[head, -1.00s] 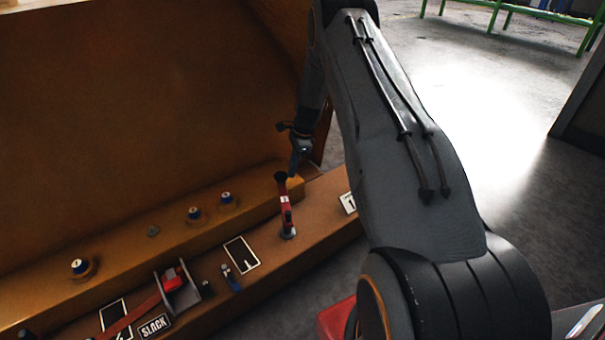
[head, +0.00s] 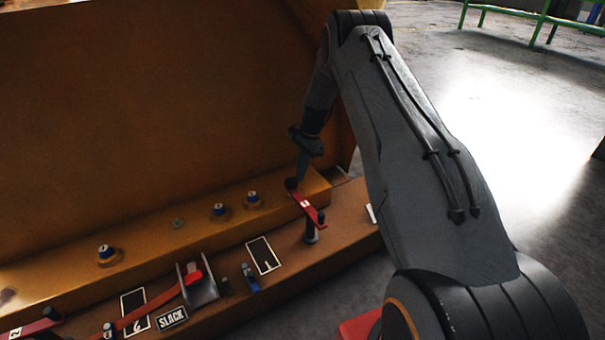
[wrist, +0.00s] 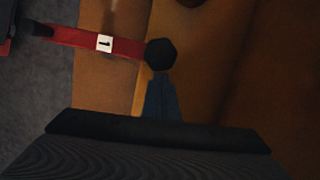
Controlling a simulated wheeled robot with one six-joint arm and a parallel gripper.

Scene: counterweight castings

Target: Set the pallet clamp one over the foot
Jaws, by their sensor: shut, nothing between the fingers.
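The red pallet clamp arm marked 1 (head: 307,207) reaches from a dark post (head: 311,235) on the brown pallet deck toward the orange casting's foot ledge (head: 318,187). Its black end knob (head: 291,184) lies over the edge of that ledge; whether it touches is unclear. In the wrist view, the red arm (wrist: 75,39) carries a white 1 label, and its hexagonal knob (wrist: 161,54) is over the orange surface. My gripper (head: 299,178) is shut and empty, its tip beside the knob. The shut fingers (wrist: 161,85) also show just below the knob in the wrist view.
A red strap (head: 150,308) with a grey ratchet (head: 200,284) and a SLACK plate (head: 172,318) lie left on the deck. A second red clamp (head: 32,328) sits far left. Blue-topped fittings (head: 252,199) stand on the ledge. The tall casting wall (head: 150,110) rises behind.

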